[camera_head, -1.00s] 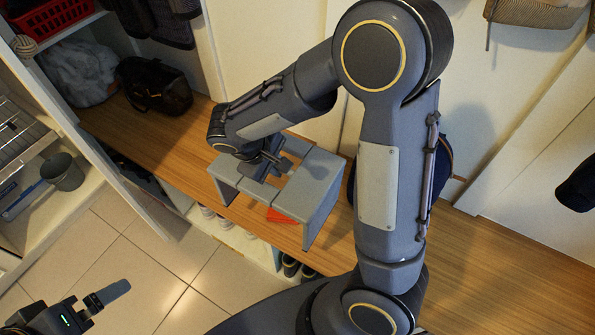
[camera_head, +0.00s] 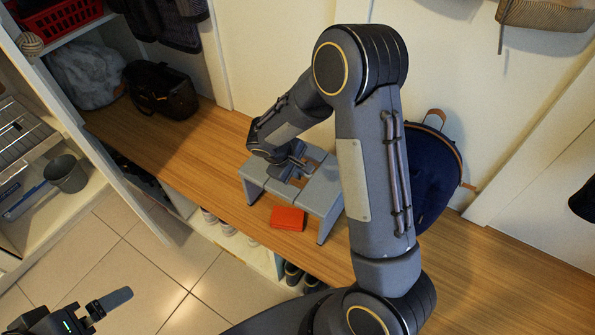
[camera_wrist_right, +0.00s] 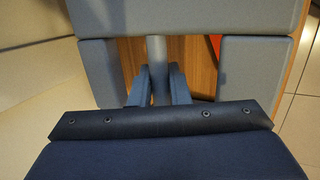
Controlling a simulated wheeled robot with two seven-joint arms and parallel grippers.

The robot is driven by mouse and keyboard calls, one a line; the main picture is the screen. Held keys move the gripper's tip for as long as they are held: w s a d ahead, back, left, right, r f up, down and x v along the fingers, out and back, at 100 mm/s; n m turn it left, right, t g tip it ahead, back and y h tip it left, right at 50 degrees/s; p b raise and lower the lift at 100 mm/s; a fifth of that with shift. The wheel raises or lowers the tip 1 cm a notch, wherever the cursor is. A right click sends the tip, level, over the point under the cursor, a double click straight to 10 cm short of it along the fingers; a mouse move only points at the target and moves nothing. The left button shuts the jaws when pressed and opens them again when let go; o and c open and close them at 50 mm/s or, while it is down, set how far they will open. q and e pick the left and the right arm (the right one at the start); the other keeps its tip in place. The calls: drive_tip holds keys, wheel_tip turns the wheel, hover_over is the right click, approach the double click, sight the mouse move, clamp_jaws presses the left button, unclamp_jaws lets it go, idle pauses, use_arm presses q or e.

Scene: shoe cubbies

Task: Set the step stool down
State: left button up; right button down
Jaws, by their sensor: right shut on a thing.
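The grey step stool (camera_head: 318,194) is upright over the wooden bench (camera_head: 200,150), its legs at or very near the bench top; I cannot tell whether all of them touch. My right gripper (camera_head: 299,172) is at the top of the stool, shut on the bar between its two openings. In the right wrist view the fingers (camera_wrist_right: 159,88) close on the stool's grey bar (camera_wrist_right: 157,55), with wood showing through the openings. My left gripper (camera_head: 108,302) is low at the left, away from the stool; its jaw opening is not clear.
A red-orange item (camera_head: 288,218) lies on the bench in front of the stool. A dark blue backpack (camera_head: 436,165) stands behind my right arm. A black bag (camera_head: 162,92) sits at the bench's far left. Shoes (camera_head: 293,273) are in the cubbies below. Bench between bag and stool is clear.

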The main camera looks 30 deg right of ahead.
drive_tip(key=shift+f, duration=0.15)
drive_tip(key=shift+f, duration=0.15)
drive_tip(key=c, duration=1.4)
unclamp_jaws()
drive_tip(key=shift+o, duration=0.2)
